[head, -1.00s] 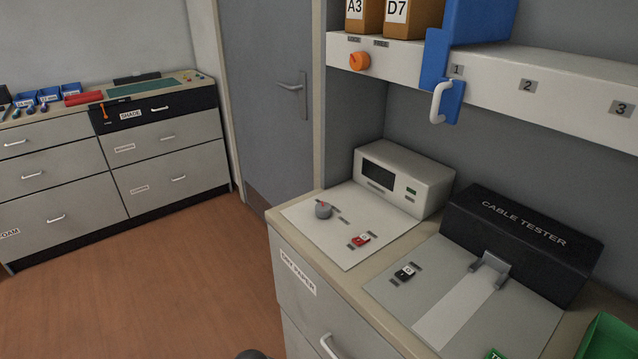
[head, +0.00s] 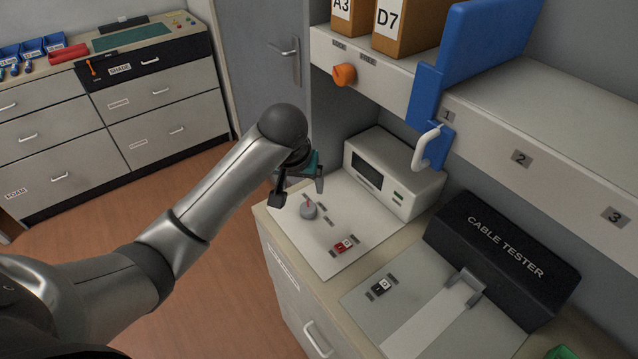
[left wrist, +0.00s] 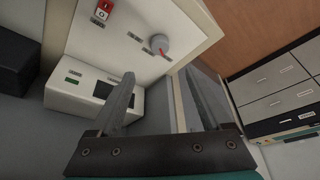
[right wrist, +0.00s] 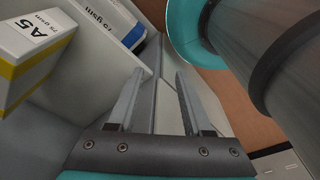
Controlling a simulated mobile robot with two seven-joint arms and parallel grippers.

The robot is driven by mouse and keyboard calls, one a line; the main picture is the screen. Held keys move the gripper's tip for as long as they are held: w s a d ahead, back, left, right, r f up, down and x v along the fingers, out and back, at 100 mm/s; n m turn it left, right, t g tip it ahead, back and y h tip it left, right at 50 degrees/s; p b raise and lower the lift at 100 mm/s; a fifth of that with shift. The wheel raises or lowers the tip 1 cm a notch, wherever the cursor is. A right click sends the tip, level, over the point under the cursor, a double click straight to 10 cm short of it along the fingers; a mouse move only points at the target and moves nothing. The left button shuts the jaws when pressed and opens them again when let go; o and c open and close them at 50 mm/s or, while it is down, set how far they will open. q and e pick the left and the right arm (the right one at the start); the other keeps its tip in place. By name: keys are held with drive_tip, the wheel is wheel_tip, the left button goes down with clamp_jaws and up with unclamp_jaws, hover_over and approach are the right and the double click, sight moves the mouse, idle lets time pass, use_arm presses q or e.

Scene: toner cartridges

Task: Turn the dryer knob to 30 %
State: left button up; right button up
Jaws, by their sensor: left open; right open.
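The dryer knob (head: 308,211) is a small grey dial with a red pointer mark on the white panel. It also shows in the left wrist view (left wrist: 159,44), ahead of the fingers and apart from them. A white box with a dark display (head: 394,172) stands behind it, and a red switch (head: 344,245) sits on the same panel. My left gripper (head: 298,191) is open and empty, above the panel's left edge, close to the knob. My right gripper (right wrist: 158,90) is open and empty in its own wrist view; it is not in the head view.
The black cable tester (head: 503,256) stands right of the panel, with a black switch (head: 381,287) on its plate. A shelf (head: 500,150) with an orange knob (head: 343,75) and a blue bracket with white handle (head: 428,146) overhangs the counter. Drawers (head: 57,183) stand far left.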

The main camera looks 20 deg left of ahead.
use_arm(q)
drive_tip(key=b, duration=0.3)
approach(308, 207)
drive_tip(key=x, duration=0.7)
drive_tip(key=shift+w+f, duration=0.2)
drive_tip(key=shift+f, duration=0.35)
drive_tip(key=shift+w+f, duration=0.1)
drive_tip(key=shift+f, duration=0.15)
use_arm(e)
drive_tip(key=shift+g, duration=0.3)
drive_tip(key=s+f, duration=0.1)
drive_tip(key=s+d+f, duration=0.1)
drive_tip(key=s+f, duration=0.1)
drive_tip(key=shift+s+f, duration=0.1)
drive_tip(key=shift+f, duration=0.1)
use_arm(q)
clamp_jaws()
use_arm(e)
drive_tip(key=shift+a, duration=0.1)
